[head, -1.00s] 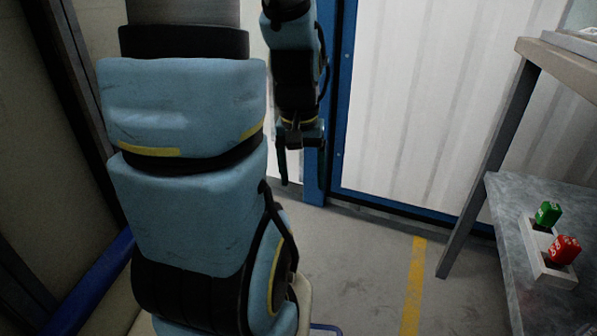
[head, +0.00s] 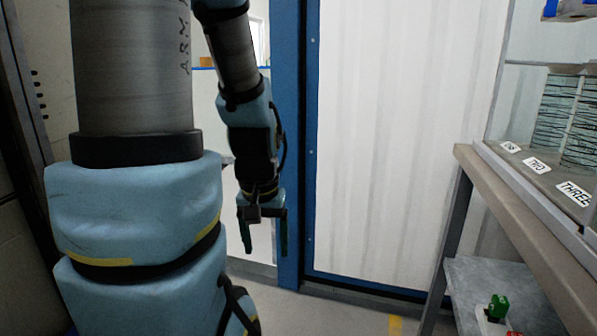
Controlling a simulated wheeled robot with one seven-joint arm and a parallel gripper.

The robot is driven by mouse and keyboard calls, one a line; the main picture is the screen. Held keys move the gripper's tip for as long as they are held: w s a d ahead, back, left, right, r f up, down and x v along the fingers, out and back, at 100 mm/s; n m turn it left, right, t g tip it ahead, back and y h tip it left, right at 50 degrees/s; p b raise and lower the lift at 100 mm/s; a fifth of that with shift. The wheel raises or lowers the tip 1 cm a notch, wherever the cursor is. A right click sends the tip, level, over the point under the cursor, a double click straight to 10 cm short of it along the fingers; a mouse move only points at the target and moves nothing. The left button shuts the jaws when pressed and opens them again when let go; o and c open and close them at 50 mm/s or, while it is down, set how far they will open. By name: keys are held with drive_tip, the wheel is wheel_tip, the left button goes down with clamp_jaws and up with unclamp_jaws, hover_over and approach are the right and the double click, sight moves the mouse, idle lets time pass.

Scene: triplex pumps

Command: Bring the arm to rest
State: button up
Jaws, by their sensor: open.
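My arm stands tall at the left of the head view, with blue covers and black joints. Its forearm comes down from the top. My gripper (head: 264,235) hangs at its end, fingers pointing down, in front of the blue door post. Its two dark fingers are apart with nothing between them.
A workbench (head: 520,205) stands at the right, with labelled spots and stacked coils (head: 567,120) on top. On its lower shelf (head: 470,285) are a green block (head: 497,306) and part of a red one. A white panel wall (head: 400,150) with a blue frame (head: 296,150) stands behind. Some floor shows between.

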wheel_tip(320, 180, up, 22)
drive_tip(key=p, duration=1.9)
drive_tip(key=shift+f, duration=0.2)
